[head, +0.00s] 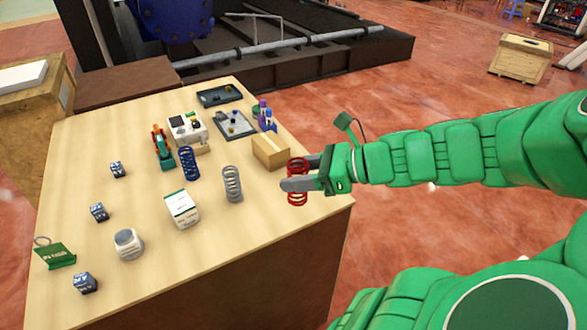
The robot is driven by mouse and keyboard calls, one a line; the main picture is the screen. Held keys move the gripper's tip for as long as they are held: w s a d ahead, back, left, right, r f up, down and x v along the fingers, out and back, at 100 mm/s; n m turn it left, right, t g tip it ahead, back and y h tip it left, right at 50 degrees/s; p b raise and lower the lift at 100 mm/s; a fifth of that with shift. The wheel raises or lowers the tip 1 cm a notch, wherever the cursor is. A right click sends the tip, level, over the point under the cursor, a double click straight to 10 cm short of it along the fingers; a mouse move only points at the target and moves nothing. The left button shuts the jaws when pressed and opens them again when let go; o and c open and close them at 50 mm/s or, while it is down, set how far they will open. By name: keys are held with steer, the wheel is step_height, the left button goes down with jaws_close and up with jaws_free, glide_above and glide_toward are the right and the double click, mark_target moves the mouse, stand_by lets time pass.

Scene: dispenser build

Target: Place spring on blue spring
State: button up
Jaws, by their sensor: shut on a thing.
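My gripper (300,174) is shut on a red spring (297,191) and holds it upright near the right edge of the table. One grey finger crosses in front of the spring and hides part of its middle. I cannot tell whether the spring touches the tabletop. A blue spring (189,163) stands upright on the table, well to the left of my gripper. A grey spring (232,184) stands upright between the blue spring and my gripper. Nothing sits on top of the blue spring.
The wooden table (140,283) also holds a cardboard box (270,153), a white box (182,209), a white device (188,129), an orange and teal tool (162,148), dark trays (235,124) and several small blue blocks (98,212). The front right of the tabletop is clear.

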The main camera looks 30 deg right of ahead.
steer(key=shift+s+r, duration=0.1)
steer(key=shift+s, duration=0.05)
steer(key=w+a+r, duration=0.5)
steer(key=w+a, duration=0.3)
steer(key=w, duration=0.2)
steer(key=w+a+r, duration=0.5)
steer(key=w+a, duration=0.2)
steer(key=w, duration=0.3)
glide_above(185, 150)
steer(key=shift+f, duration=6.35)
steer(key=shift+f, duration=0.1)
steer(key=o, duration=1.1)
steer(key=shift+s, duration=0.1)
